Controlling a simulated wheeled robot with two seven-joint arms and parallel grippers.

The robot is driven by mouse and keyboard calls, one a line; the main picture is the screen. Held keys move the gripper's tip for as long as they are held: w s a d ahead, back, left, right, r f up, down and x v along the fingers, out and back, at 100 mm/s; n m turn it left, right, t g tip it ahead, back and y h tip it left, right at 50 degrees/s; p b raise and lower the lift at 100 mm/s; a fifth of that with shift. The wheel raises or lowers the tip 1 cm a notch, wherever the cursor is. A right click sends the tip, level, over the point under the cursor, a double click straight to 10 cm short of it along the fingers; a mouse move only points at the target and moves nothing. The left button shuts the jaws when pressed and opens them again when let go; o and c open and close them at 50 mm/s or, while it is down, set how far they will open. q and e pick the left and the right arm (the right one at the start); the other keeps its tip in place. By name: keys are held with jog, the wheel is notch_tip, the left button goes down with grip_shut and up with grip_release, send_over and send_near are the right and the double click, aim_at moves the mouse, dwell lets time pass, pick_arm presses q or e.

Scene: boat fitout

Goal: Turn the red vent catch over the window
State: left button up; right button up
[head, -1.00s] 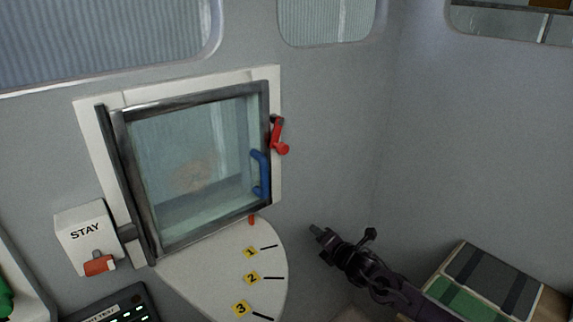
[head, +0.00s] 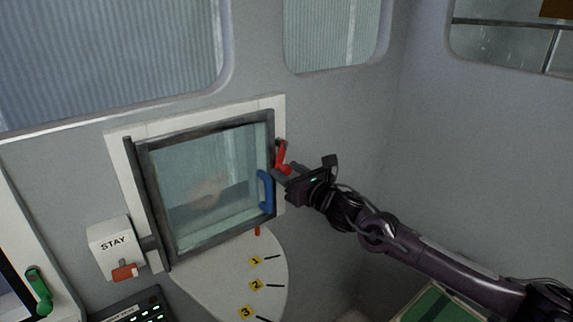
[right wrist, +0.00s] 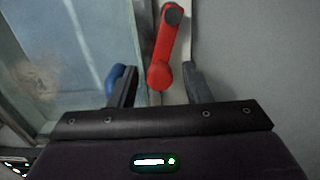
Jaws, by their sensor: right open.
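The red vent catch (head: 282,156) sits on the right side of the white window frame (head: 280,108). It hangs down from its pivot, with its round knob at the lower end. My right gripper (head: 280,174) is at the catch's knob, coming in from the right. In the right wrist view the red catch (right wrist: 163,50) is ahead, with its knob between the two open fingers of my right gripper (right wrist: 160,90); I cannot tell whether either touches it. The glass window (head: 208,185) has a dark frame and a blue handle (head: 265,192) just below and left of the catch. My left gripper is out of view.
A STAY box (head: 112,248) with an orange-red lever is left of the window. A white quarter-round plate (head: 225,280) marked 1, 2, 3 lies below it. A green lever (head: 40,290) is at far left. The wall right of the window is bare.

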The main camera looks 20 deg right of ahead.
jog(key=shift+w+a, duration=0.2)
jog(key=shift+w, duration=0.3)
grip_shut()
